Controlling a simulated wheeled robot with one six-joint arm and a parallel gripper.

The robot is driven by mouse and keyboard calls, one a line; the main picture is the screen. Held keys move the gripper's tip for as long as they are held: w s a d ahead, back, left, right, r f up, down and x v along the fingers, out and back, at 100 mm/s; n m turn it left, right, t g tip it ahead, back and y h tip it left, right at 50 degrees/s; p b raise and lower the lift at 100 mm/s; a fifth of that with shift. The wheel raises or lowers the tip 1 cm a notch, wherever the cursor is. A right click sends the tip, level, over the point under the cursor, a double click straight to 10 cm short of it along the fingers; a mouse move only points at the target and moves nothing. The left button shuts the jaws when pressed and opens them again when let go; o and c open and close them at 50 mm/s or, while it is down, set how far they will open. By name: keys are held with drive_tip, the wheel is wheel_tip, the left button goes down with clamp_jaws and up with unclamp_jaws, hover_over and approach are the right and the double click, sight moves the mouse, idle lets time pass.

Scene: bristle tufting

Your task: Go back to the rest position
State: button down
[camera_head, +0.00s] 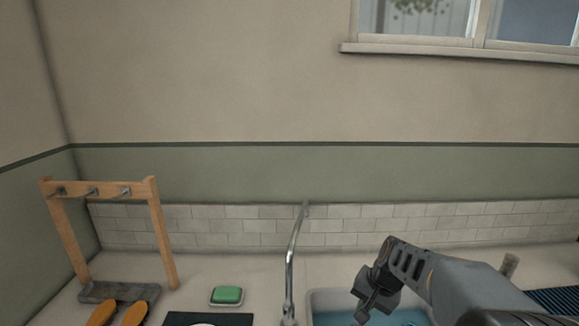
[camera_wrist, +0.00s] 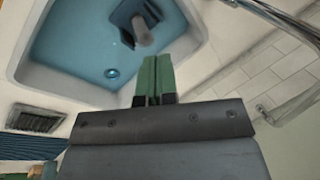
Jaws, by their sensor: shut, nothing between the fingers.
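My gripper (camera_head: 364,308) is over the sink basin (camera_head: 322,297), right of the tap, at the end of my grey arm coming in from the lower right. In the wrist view its two green fingers (camera_wrist: 155,72) are together, with nothing seen held between them. The wrist view looks into the pale sink, with blue water (camera_wrist: 75,45) inside. The fingers overlap the near side of the sink in that view.
A wooden rack with hooks (camera_head: 97,187) stands at the left, with orange-handled things (camera_head: 102,312) before it. A green soap (camera_head: 227,295) lies left of the curved tap (camera_head: 291,250). A dark ribbed thing (camera_head: 555,299) is at the right. A tiled wall closes the back.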

drive_tip(key=s+a+r+n+t+h, duration=0.1)
drive_tip(key=s+r+n, duration=0.4)
drive_tip(key=s, duration=0.8)
drive_tip(key=shift+a+r+n+t+h, duration=0.15)
drive_tip(key=shift+r+n+t+h, duration=0.15)
drive_tip(key=shift+t+h, duration=0.6)
drive_tip(key=shift+s, duration=0.15)
